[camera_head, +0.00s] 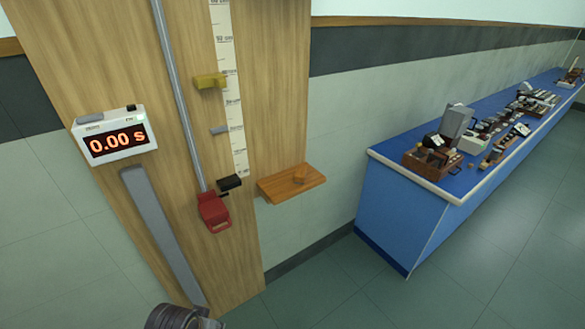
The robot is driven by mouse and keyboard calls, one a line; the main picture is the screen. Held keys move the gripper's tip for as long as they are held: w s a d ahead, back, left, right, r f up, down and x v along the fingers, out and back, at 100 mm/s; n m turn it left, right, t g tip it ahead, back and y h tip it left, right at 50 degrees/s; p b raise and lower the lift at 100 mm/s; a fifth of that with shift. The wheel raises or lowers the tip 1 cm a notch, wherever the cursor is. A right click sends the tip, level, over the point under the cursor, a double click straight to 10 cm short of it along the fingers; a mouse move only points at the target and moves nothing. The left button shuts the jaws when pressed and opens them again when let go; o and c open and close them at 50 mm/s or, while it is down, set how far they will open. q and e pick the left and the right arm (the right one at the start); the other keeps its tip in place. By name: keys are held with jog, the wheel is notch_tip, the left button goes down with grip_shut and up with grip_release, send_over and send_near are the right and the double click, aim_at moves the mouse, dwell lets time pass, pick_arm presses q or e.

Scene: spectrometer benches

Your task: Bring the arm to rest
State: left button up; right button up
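A dark, rounded, ridged piece at the bottom edge of the head view, left of the middle, seems to be part of one of my arms. Only its top shows, and I cannot tell which arm it belongs to. The rest of that arm is cut off by the picture's lower edge. No gripper fingers show, so neither my left nor my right gripper is in view.
A blue bench (400,211) with instruments stands right. Floor between is clear.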

pick_arm(q)
jog(key=s+f+g, duration=0.1)
jog(key=s+f, duration=0.1)
jog(key=f, duration=1.4)
jog(key=s+f, duration=0.2)
jog(key=f, duration=1.3)
jog(key=s+a+f+b, duration=0.1)
jog(key=s+a+f, duration=0.1)
jog(key=s+f, duration=0.8)
jog(key=s+a+f+g, duration=0.1)
jog(key=s+a+f, duration=0.1)
jog(key=s+f, duration=0.7)
jog(key=s, duration=0.3)
jog(key=shift+f+b, duration=0.35)
jog(key=shift+f, duration=0.05)
jog(key=shift+w, duration=0.1)
